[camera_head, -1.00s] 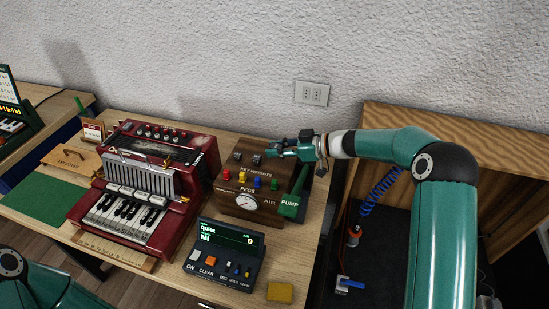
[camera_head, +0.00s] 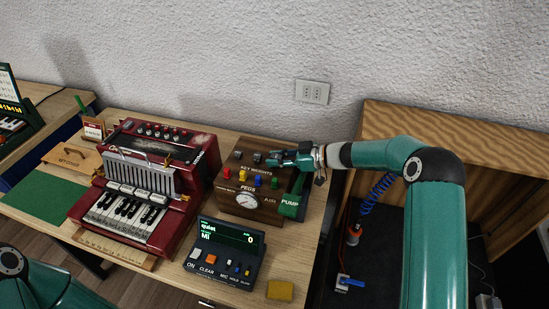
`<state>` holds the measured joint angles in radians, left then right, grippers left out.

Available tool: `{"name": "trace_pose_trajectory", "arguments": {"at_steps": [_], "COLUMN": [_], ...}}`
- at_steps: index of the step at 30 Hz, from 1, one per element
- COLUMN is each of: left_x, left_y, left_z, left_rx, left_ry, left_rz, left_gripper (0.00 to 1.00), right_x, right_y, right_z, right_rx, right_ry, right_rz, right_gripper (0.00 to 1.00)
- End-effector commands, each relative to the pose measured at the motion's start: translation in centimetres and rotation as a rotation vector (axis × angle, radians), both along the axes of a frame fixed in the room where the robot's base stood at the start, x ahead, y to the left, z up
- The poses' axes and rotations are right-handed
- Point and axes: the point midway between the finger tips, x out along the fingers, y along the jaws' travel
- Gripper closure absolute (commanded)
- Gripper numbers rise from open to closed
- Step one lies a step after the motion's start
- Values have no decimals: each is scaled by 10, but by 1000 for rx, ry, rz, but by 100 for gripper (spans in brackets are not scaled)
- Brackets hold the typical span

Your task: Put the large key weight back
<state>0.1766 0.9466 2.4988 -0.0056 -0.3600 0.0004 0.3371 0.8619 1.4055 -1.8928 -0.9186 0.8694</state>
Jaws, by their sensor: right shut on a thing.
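The wooden box (camera_head: 226,203) marked KEY WEIGHTS and PEGS stands right of the red accordion. Two small dark key weights, one on the left (camera_head: 237,156) and one beside it (camera_head: 256,158), sit along its top back edge. My right gripper (camera_head: 280,158) is at the right end of that row, low over the box top, with its fingers pointing left. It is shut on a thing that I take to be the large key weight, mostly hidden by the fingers. I cannot tell whether that weight touches the box. My left gripper is out of view.
Coloured pegs, a gauge (camera_head: 247,201) and a green pump handle (camera_head: 291,206) are on the box, close to my right gripper. The accordion (camera_head: 140,190) stands left, a display unit (camera_head: 226,250) in front, a yellow block (camera_head: 280,290) near the table's front edge.

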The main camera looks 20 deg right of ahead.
Motion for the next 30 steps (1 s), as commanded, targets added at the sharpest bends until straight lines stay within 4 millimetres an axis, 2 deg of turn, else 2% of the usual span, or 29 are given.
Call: {"name": "trace_pose_trajectory", "arguments": {"at_steps": [1,2,6,16,21,30], "left_x": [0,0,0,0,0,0], "left_y": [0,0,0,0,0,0], "left_z": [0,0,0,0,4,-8], "left_rx": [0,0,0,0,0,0], "left_ry": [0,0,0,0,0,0], "left_rz": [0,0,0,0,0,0], "left_gripper": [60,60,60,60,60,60], "right_x": [-1,-1,-1,-1,-1,-32], "right_y": [0,0,0,0,0,-48], "right_z": [-2,-3,-3,-2,12,29], "right_rx": [-2,-2,-2,-3,-2,-3], "right_ry": [3,4,4,5,4,3], "right_rz": [1,0,0,1,2,-3], "right_gripper": [100,74,51,51,51,51]}}
